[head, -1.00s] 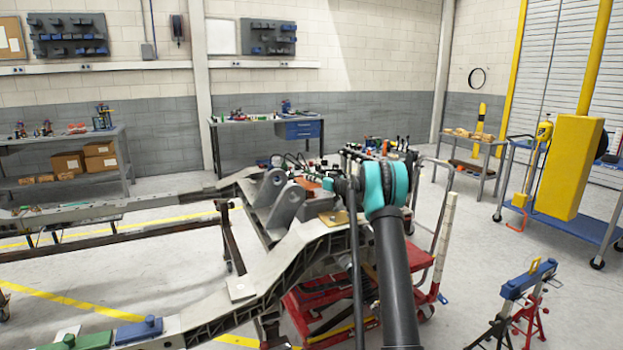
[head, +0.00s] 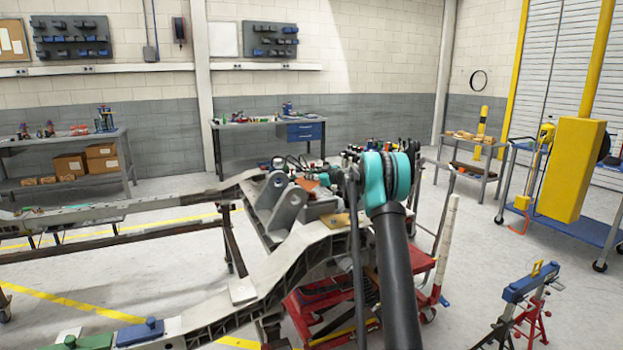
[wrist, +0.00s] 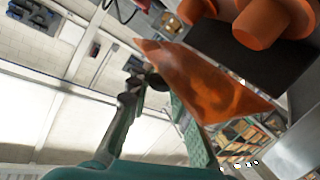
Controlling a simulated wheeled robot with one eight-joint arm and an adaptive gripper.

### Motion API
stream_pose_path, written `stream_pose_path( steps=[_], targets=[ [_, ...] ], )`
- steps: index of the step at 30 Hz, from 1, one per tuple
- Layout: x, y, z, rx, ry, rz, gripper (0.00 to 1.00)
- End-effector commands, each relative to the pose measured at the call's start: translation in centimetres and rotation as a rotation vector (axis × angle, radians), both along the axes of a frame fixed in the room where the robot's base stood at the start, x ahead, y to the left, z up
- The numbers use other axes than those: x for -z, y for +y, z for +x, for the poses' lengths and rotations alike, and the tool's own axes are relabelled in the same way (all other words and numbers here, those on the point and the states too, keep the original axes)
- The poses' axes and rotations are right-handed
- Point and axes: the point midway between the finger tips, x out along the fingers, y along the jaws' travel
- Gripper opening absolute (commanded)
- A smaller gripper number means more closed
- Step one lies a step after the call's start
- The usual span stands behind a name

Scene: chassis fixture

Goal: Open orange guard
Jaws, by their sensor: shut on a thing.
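The orange guard (wrist: 205,82) is a translucent, thin, angled panel in the middle of the wrist view. My gripper (wrist: 160,86) is at the guard's left edge, shut on it. One dark finger shows left of the guard, and a green finger part shows below it. The exact contact is partly hidden by the panel. In the head view a small orange patch (head: 307,183) sits on the chassis fixture (head: 268,268); I cannot tell whether it is the guard.
Orange cylinders (wrist: 262,22) stand beside a dark plate above right of the guard in the wrist view. A red cart (head: 330,305) stands under the fixture. A blue-topped stand (head: 528,282) is at the lower right.

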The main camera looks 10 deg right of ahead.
Motion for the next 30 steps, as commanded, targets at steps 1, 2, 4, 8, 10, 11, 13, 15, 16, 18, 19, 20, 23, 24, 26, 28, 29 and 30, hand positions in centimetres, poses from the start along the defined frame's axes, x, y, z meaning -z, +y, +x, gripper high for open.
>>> stream_pose_path(
  steps=[1,2,4,8,10,11,13,15,16,18,19,20,23,24,26,28,29,30],
  targets=[
    [-0.3,0.3,-0.2,-0.002,-0.012,-0.044,0.0],
    [-0.4,0.5,-0.2,-0.002,-0.023,-0.071,0.0],
    [-0.6,0.8,-0.3,-0.002,-0.043,-0.135,0.0],
    [-1.0,1.5,-0.6,-0.003,-0.081,-0.252,0.0],
    [-1.1,1.9,-0.7,-0.002,-0.102,-0.315,0.0],
    [-1.2,2.0,-0.7,-0.002,-0.111,-0.343,0.0],
    [-1.3,2.5,-0.9,-0.003,-0.131,-0.407,0.0],
    [-1.4,2.9,-1.0,-0.004,-0.152,-0.469,0.0],
    [-1.4,3.0,-1.0,-0.003,-0.161,-0.497,0.0],
    [-1.5,3.5,-1.2,-0.003,-0.181,-0.56,0.0],
    [-1.5,3.6,-1.3,-0.003,-0.191,-0.587,0.0],
    [-1.5,3.8,-1.3,-0.004,-0.199,-0.613,0.0],
    [-1.5,4.4,-1.5,-0.004,-0.228,-0.702,0.0],
    [-1.5,4.6,-1.6,-0.004,-0.239,-0.737,0.0],
    [-1.5,4.9,-1.7,-0.004,-0.256,-0.785,0.0],
    [-1.4,5.2,-1.8,-0.004,-0.273,-0.841,0.0],
    [-1.4,5.4,-1.8,-0.003,-0.281,-0.862,0.0],
    [-1.3,5.6,-1.9,-0.004,-0.289,-0.891,0.0]
  ],
)
